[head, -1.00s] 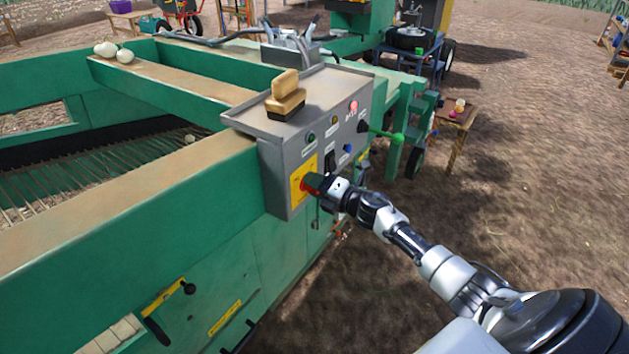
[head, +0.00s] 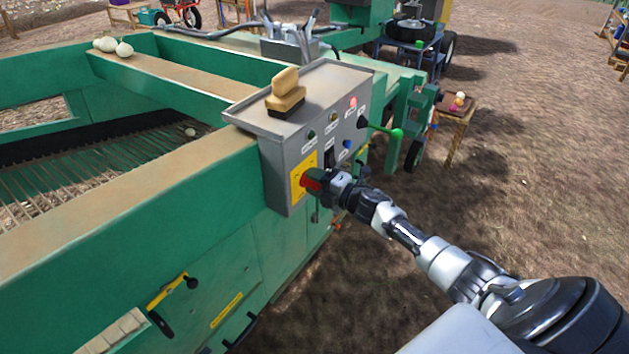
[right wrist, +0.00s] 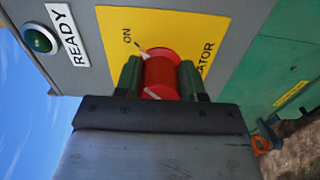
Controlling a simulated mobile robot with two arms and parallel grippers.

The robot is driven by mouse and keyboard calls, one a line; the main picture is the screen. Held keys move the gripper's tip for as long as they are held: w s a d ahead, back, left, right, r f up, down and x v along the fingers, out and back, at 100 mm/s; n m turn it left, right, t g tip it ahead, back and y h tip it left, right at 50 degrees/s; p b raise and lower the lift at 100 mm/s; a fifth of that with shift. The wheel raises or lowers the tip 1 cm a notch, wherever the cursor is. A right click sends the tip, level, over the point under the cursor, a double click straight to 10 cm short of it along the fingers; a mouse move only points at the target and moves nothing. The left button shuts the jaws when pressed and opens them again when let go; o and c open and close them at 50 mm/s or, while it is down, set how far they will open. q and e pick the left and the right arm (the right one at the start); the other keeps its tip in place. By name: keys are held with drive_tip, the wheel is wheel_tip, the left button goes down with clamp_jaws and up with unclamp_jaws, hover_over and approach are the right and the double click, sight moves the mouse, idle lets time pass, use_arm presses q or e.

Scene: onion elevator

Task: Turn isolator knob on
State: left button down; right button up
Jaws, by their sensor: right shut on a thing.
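The red isolator knob (right wrist: 160,72) sits on a yellow plate (right wrist: 205,30) lettered "ON" and "...ATOR" in the right wrist view. A white mark on the knob's upper edge points toward the "ON" lettering. My right gripper (right wrist: 160,80) is shut on the knob, with one dark green finger on each side of it. In the head view my right gripper (head: 315,180) reaches the knob at the front of the grey control box (head: 285,165). Part of the plate is hidden behind the gripper. My left gripper is not in view.
A wooden brush (head: 286,92) lies on top of the control box. A green-tipped lever (head: 397,133) sticks out to the right. A green "READY" lamp (right wrist: 39,39) is near the knob. The green machine (head: 130,240) fills the left; open dirt lies right.

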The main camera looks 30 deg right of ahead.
drive_tip(key=o, duration=0.9)
drive_tip(key=shift+s, duration=0.1)
drive_tip(key=b+v, duration=0.1)
drive_tip(key=v, duration=0.9)
drive_tip(key=shift+s+d, duration=0.15)
drive_tip(key=shift+s, duration=0.2)
